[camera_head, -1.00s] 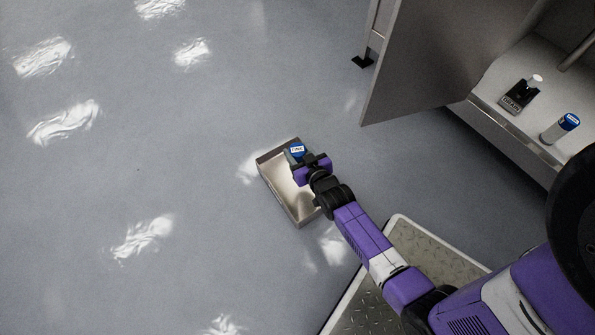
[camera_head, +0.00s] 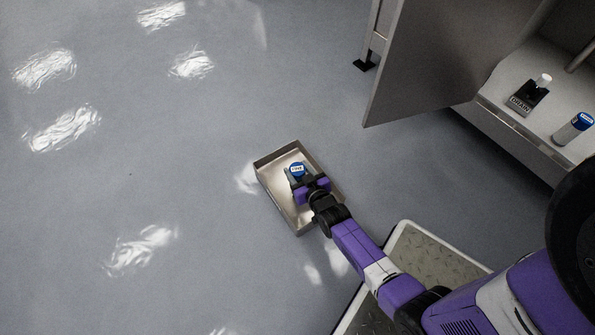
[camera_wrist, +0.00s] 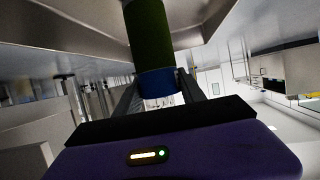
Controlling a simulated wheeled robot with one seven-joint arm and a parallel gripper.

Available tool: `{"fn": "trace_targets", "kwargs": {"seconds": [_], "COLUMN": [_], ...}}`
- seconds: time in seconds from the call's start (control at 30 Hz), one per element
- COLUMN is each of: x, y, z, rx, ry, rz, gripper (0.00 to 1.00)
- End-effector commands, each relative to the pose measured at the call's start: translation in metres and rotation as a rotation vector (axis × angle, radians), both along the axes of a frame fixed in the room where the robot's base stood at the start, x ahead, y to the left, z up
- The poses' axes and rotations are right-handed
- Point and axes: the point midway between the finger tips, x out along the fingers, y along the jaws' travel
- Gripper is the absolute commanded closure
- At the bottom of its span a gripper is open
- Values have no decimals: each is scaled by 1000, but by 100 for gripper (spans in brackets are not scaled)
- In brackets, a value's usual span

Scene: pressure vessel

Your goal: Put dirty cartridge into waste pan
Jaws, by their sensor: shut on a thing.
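The waste pan (camera_head: 298,217) is a shallow open metal tray on the floor, in the middle of the head view. The dirty cartridge (camera_head: 298,169) shows its blue labelled cap over the far half of the pan. In the wrist view the cartridge (camera_wrist: 150,35) has a dark green body and a blue end. My gripper (camera_head: 297,178) is shut on the cartridge at its blue end, also seen in the wrist view (camera_wrist: 158,88). The cartridge's lower part is hidden in the head view, so I cannot tell whether it touches the pan floor.
A shelf (camera_head: 512,118) at the right holds a black DRAIN-labelled item (camera_head: 526,97) and a white cartridge with a blue cap (camera_head: 573,128). A grey panel (camera_head: 430,60) hangs before it. A treaded plate (camera_head: 425,262) lies near the pan. The floor to the left is clear.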

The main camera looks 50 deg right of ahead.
Motion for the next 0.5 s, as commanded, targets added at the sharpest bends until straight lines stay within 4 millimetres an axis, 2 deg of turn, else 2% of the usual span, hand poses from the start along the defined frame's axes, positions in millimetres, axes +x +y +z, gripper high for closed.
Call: {"fn": "trace_targets", "kwargs": {"seconds": [0.13,0.17,0.27,0.5], "x": [0,0,0,0], "y": [0,0,0,0], "z": [-2,-3,-2,-2], "rx": [0,1,0,0], "ry": [0,2,1,1], "rz": [0,0,0,0], "gripper": [100,51,31,31]}}
